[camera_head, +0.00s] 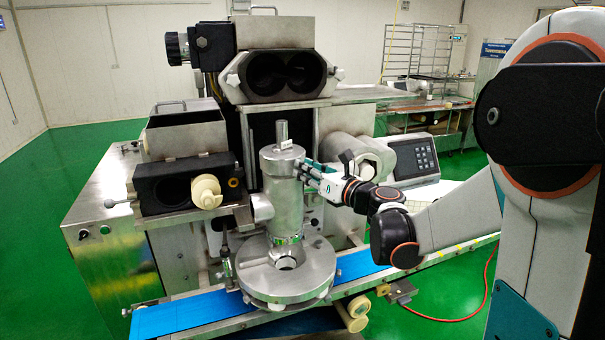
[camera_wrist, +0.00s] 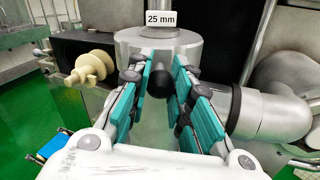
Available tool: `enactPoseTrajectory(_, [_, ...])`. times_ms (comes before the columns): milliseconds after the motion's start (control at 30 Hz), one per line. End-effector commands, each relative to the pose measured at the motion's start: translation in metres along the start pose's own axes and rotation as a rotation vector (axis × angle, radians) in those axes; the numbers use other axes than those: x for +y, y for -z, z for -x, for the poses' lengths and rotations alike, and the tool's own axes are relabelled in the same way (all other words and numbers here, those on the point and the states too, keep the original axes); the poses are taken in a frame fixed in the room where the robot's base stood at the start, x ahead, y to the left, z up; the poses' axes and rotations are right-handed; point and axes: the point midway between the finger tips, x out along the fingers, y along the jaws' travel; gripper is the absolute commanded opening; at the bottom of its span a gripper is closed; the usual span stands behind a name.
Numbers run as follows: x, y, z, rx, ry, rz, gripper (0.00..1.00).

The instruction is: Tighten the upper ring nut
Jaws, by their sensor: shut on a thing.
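The steel upright cylinder (camera_head: 283,205) stands on the machine, with a wide round top part (camera_head: 282,158) that looks like the upper ring nut. That top part also shows in the wrist view (camera_wrist: 140,40). A thin post carrying a "25 mm" label (camera_wrist: 160,18) rises from it. A black ball knob (camera_wrist: 159,87) sits at its front, between my fingers. My gripper (camera_head: 304,168) reaches in from the right at the height of this top part. In the wrist view, its teal fingers (camera_wrist: 164,76) are shut on the black knob. The exact finger contact is partly hidden.
A round steel plate (camera_head: 287,276) surrounds the cylinder's foot above the blue conveyor belt (camera_head: 180,318). A horizontal steel pipe (camera_wrist: 262,112) lies close right of my fingers. A cream knob (camera_head: 206,191) juts out at the left.

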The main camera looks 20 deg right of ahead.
Motion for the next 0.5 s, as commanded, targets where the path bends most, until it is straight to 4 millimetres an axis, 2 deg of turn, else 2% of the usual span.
enactPoseTrajectory(500, [-0.0045, 0.0002, 0.0, 0.009, -0.036, 0.002, 0.0])
